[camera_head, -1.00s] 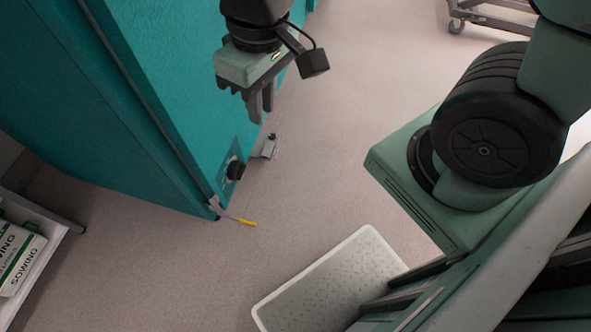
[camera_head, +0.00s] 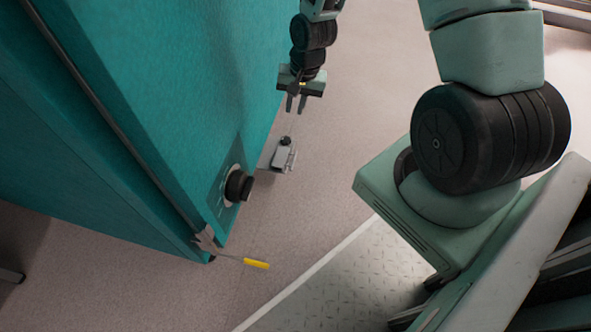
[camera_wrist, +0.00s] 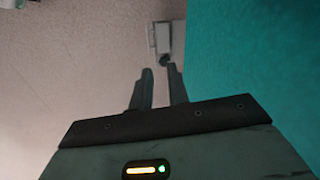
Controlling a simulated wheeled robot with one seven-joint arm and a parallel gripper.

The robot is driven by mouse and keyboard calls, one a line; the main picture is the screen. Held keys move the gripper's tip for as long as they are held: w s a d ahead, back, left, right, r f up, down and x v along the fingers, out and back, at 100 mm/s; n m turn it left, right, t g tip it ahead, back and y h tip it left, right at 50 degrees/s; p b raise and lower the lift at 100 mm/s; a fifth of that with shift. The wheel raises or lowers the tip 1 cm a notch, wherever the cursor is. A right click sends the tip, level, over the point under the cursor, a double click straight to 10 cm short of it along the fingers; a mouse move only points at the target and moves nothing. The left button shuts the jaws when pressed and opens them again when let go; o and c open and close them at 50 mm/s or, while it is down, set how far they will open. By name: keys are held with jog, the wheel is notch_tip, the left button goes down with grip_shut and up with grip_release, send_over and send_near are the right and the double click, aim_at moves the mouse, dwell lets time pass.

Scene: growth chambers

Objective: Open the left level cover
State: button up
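A small pale grey metal fitting with a black knob (camera_head: 284,155) juts out from the low edge of the teal chamber (camera_head: 190,70) in the head view. I cannot tell for sure whether it is the level cover. It also shows in the wrist view (camera_wrist: 168,40), just beyond my fingertips and near the teal wall. My gripper (camera_head: 296,106) points down above and a little behind this fitting, apart from it. In the wrist view my gripper (camera_wrist: 159,72) has a gap between its two fingers and nothing in it.
A large black dial (camera_head: 238,186) sits on the chamber's side. A lever with a yellow handle (camera_head: 256,263) sticks out at its lower corner. A textured grey platform (camera_head: 350,285) lies at the bottom. The floor (camera_head: 330,170) right of the fitting is clear.

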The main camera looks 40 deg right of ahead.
jog(key=m+b, duration=0.2)
jog(key=b, duration=0.1)
send_near(294, 159)
notch_tip(294, 159, down, 7)
jog(key=b, duration=1)
jog(key=shift+w+a+f, duration=0.25)
jog(key=shift+w+a, duration=0.1)
jog(key=shift+w, duration=0.05)
jog(key=shift+c, duration=0.4)
grip_shut()
